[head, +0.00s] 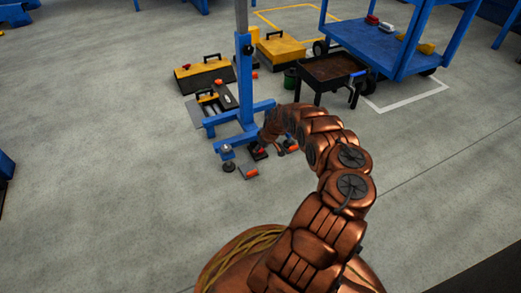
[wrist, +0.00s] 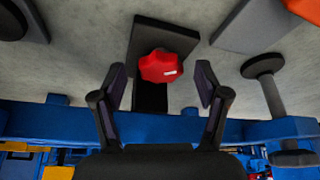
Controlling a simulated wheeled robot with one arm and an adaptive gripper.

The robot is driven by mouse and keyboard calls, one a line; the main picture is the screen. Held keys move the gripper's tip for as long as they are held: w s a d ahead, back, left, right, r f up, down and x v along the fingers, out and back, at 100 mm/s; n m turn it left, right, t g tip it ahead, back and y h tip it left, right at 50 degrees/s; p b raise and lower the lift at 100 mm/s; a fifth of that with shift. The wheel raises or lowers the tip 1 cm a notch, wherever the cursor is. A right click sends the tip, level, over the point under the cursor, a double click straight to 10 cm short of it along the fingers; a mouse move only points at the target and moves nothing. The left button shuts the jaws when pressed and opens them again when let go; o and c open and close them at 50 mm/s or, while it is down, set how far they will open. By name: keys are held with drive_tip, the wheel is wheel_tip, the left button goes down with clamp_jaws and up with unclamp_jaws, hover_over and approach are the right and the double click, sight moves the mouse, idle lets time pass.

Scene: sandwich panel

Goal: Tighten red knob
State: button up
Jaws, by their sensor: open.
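The red knob (wrist: 163,66) shows in the wrist view. It is lobed, with a small white mark, and sits on a black bracket (wrist: 150,28). My gripper (wrist: 161,76) is open, with one dark finger to the left of the knob and one to the right. There are gaps on both sides, and neither finger appears to touch it. In the head view my gripper (head: 268,142) is low beside the foot of a blue stand (head: 245,90). A small red spot there looks like the knob, but it is too small to be sure.
A grey rod with a dark disc end (wrist: 264,66) stands at the right in the wrist view. Yellow and black toolboxes (head: 204,72), a dark tray cart (head: 335,70) and a blue trolley (head: 378,45) stand behind.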

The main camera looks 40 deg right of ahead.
drive_tip(key=c, duration=1.2)
drive_tip(key=shift+o, duration=0.2)
